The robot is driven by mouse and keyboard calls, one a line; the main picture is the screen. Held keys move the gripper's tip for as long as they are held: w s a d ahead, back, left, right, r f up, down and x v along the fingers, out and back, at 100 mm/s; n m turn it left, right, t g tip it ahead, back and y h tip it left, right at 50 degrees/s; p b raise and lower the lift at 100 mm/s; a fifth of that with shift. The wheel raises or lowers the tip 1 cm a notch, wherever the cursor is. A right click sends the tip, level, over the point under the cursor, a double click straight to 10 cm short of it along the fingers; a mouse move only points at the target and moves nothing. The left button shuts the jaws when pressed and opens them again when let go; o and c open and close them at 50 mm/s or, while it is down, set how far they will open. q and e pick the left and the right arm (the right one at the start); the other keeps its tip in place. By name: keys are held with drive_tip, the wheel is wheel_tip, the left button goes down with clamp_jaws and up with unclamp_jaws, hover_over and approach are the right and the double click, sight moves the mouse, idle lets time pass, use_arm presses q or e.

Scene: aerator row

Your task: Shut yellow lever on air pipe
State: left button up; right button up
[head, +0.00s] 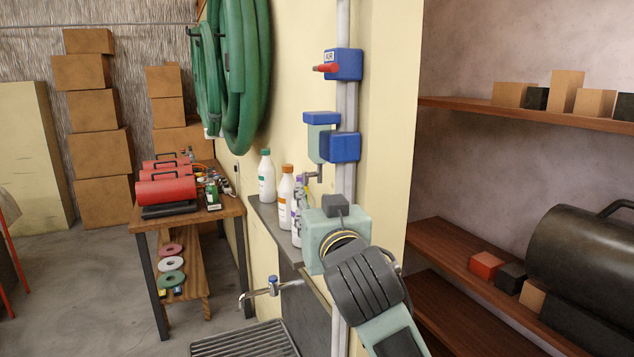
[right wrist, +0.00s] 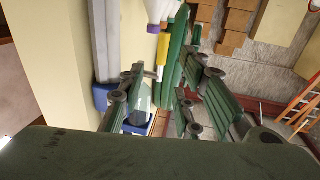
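A grey pipe (head: 347,110) runs up the cream wall. A blue block marked AIR (head: 343,64) sits on it with a red lever (head: 325,68) pointing left. Below is a unit of blue blocks and a pale teal body (head: 319,143). I see no clear yellow lever in the head view. In the right wrist view a yellow strip (right wrist: 162,48) shows beyond the fingers; I cannot tell what it is. My right gripper (right wrist: 168,75) is open, its fingers wide apart, with nothing gripped. In the head view it is below the blue unit, fingers mostly hidden. My left gripper is out of view.
White bottles (head: 266,177) stand on a ledge beside the pipe, left of my right arm. A tap (head: 272,287) juts out below, over a grate (head: 245,341). Green hose (head: 240,80) hangs on the wall. Wooden shelves (head: 530,112) are at right; a workbench (head: 222,210) is at left.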

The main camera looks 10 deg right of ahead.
drive_tip(key=w+p, duration=0.1)
drive_tip(key=w, duration=0.1)
drive_tip(key=w+p, duration=0.1)
drive_tip(key=w, duration=0.2)
drive_tip(key=w+a+p, duration=0.1)
drive_tip(key=w, duration=0.1)
drive_tip(key=shift+w, duration=0.3)
drive_tip(key=shift+w+a+f+p, duration=0.1)
drive_tip(key=shift+w+a+p, duration=0.05)
drive_tip(key=shift+w+p, duration=0.2)
drive_tip(key=shift+c, duration=0.4)
clamp_jaws()
